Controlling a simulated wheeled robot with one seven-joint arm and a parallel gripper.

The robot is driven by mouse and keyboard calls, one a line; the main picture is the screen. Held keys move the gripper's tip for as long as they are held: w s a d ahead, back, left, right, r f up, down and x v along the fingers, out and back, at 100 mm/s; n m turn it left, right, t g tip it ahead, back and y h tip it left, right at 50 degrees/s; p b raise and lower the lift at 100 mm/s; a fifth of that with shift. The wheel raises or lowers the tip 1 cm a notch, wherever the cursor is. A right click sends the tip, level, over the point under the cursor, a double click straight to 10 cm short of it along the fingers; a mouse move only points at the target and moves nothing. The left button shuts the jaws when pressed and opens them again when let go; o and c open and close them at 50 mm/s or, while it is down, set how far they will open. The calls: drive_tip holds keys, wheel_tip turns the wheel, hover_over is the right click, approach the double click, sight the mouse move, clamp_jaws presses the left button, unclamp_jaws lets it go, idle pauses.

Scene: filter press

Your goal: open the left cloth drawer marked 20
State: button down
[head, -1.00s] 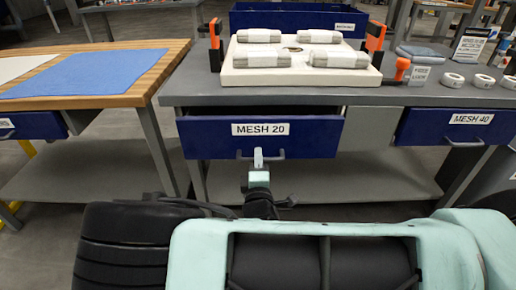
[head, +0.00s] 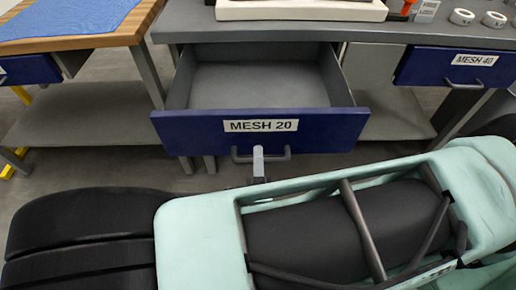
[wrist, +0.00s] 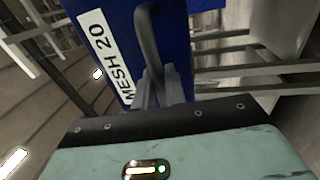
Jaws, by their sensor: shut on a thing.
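The drawer marked MESH 20 (head: 190,130) has a blue front and a grey inside, and it is pulled well out from under the grey bench. The part of its inside that shows is empty. Its bar handle (head: 279,154) is on the front below the label and also shows in the wrist view (wrist: 146,35). My gripper (head: 258,157) is at the middle of the handle, with its jaws shut on the bar. In the wrist view the fingers (wrist: 160,88) close around the handle beside the blue front.
The drawer marked MESH 40 (head: 423,72) is shut on the right. A wooden table (head: 128,33) with a blue cloth (head: 60,22) stands at the left. A white slab (head: 300,9) and white rolls (head: 462,17) lie on the bench (head: 200,28). A lower shelf (head: 90,115) shows at left.

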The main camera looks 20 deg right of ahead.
drive_tip(key=c, duration=1.5)
unclamp_jaws()
drive_tip(key=shift+c, duration=0.2)
drive_tip(key=v, duration=1.2)
drive_tip(key=shift+p, duration=0.3)
